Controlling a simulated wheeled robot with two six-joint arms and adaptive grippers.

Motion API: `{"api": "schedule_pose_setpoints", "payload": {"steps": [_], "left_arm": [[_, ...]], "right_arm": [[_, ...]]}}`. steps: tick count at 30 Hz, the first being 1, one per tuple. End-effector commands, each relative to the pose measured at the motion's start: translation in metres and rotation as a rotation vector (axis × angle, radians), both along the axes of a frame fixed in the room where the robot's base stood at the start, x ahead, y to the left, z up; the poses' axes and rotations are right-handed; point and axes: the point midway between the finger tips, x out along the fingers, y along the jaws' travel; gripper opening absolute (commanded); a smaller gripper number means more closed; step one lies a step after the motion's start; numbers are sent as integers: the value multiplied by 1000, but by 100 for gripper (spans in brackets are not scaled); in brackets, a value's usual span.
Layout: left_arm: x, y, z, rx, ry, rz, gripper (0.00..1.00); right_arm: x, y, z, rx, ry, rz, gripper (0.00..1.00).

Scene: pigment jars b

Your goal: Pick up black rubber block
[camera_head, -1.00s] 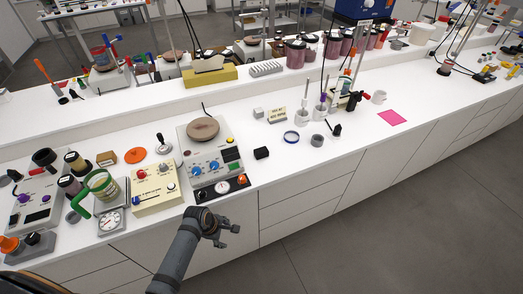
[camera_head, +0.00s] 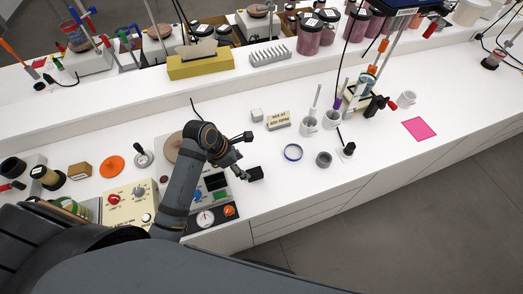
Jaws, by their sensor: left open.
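The small black rubber block (camera_head: 256,173) lies on the white bench, right of the hotplate instrument with the round brown top. My left gripper (camera_head: 244,157) is right at the block's left side, with its dark fingers apart. One finger reaches above the block and the other lies to its left. I cannot tell whether a finger touches the block. My arm and gripper hide much of the hotplate instrument (camera_head: 228,211). My right gripper is not in the view.
A cream control box (camera_head: 127,205) is left. A pink sheet (camera_head: 419,129) lies far right.

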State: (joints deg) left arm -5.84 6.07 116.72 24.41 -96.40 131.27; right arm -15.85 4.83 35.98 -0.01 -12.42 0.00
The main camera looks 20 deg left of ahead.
Motion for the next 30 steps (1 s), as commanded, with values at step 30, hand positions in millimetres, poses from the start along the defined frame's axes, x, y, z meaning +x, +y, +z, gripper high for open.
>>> {"api": "schedule_pose_setpoints", "payload": {"steps": [30], "left_arm": [[24,-31,-87,0,2,-1,64]], "right_arm": [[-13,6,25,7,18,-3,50]]}}
